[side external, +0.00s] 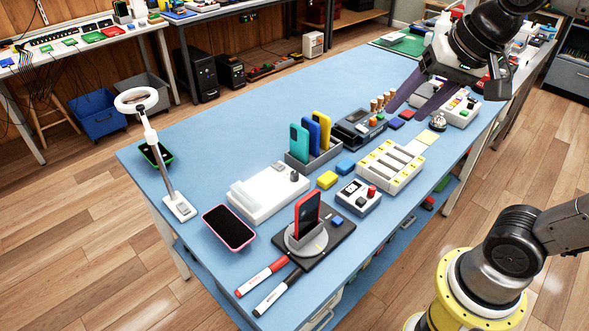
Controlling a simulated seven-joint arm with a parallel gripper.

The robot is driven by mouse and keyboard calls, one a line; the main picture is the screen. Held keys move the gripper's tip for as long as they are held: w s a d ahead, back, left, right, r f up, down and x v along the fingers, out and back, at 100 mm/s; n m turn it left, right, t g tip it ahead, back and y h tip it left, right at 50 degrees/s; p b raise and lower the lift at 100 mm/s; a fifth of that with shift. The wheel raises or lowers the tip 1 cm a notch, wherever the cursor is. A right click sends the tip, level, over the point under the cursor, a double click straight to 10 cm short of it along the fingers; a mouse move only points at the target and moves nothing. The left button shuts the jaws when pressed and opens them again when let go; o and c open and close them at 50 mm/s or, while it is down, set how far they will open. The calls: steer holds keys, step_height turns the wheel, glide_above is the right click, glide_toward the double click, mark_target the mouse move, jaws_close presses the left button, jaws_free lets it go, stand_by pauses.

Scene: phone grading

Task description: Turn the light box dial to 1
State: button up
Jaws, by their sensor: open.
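A white box with a pale flat panel, likely the light box (258,195), lies on the blue table left of centre. A small dark dial (294,176) stands on its back right end; its pointer and numbers are too small to read. My gripper (407,112) is high at the right, over the far part of the table. Its two purple fingers point down and left, are apart and hold nothing visible. It is well away from the dial.
A rack with teal, blue and yellow phones (299,141) stands just behind the dial. A red phone on a round stand (307,216) is in front.

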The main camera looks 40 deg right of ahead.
steer(key=w+m+g, duration=0.1)
steer(key=w+m, duration=0.3)
steer(key=w, duration=0.6)
steer(key=m+g, duration=0.3)
steer(key=g, duration=0.1)
glide_above(294, 173)
step_height(294, 173, down, 16)
step_height(294, 173, down, 14)
steer(key=shift+s+r, duration=0.1)
steer(key=shift+r, duration=0.15)
jaws_close()
